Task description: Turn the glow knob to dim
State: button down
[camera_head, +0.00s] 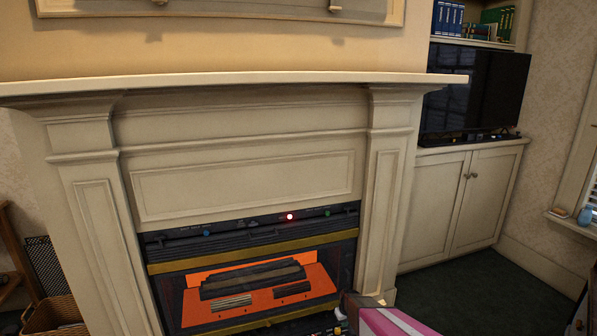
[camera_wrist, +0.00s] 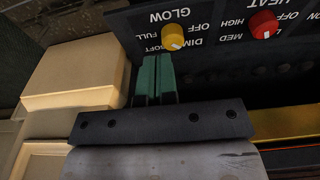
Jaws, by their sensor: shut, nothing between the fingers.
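The yellow glow knob (camera_wrist: 173,37) sits on a black control panel in the wrist view, under the word GLOW. Its surrounding labels include OFF, FULL and DIM, and the lettering looks inverted. A pale mark shows on the lower part of its face; which label it points at is hard to tell. My gripper (camera_wrist: 157,78) has its green fingers shut together and empty, just below and left of the knob in the picture. I cannot tell whether they touch the panel. In the head view the knob cannot be made out; my arm is at the bottom edge.
A red heat knob (camera_wrist: 264,24) is right of the glow knob. The head view shows the fireplace insert (camera_head: 250,280), with a lit red light (camera_head: 290,216) on its upper strip. The mantel shelf (camera_head: 230,84) juts out above. Carpet (camera_head: 480,290) is clear at right.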

aim_at(339, 333)
jog(key=shift+a+r, duration=0.15)
jog(key=shift+a, duration=0.05)
jog(key=shift+w+a+r, duration=0.15)
jog(key=shift+a+r, duration=0.1)
jog(key=shift+a, duration=0.15)
jog(key=shift+s+d+f, duration=0.1)
jog(key=shift+s+f, duration=0.05)
jog(key=shift+f, duration=1)
jog(key=shift+s+d+f, duration=0.1)
jog(key=shift+s+f, duration=0.05)
jog(key=shift+f, duration=0.95)
jog(key=shift+s+f, duration=0.15)
jog(key=shift+f, duration=1)
jog(key=shift+f, duration=0.2)
jog(key=shift+s+a+f, duration=0.15)
jog(key=shift+s+a, duration=0.05)
jog(key=shift+a, duration=0.45)
jog(key=shift+s, duration=0.25)
jog(key=shift+w+d+r, duration=0.1)
jog(key=shift+w+r, duration=0.1)
jog(key=shift+r, duration=1.5)
jog(key=shift+w+r, duration=0.15)
jog(key=shift+r, duration=1.55)
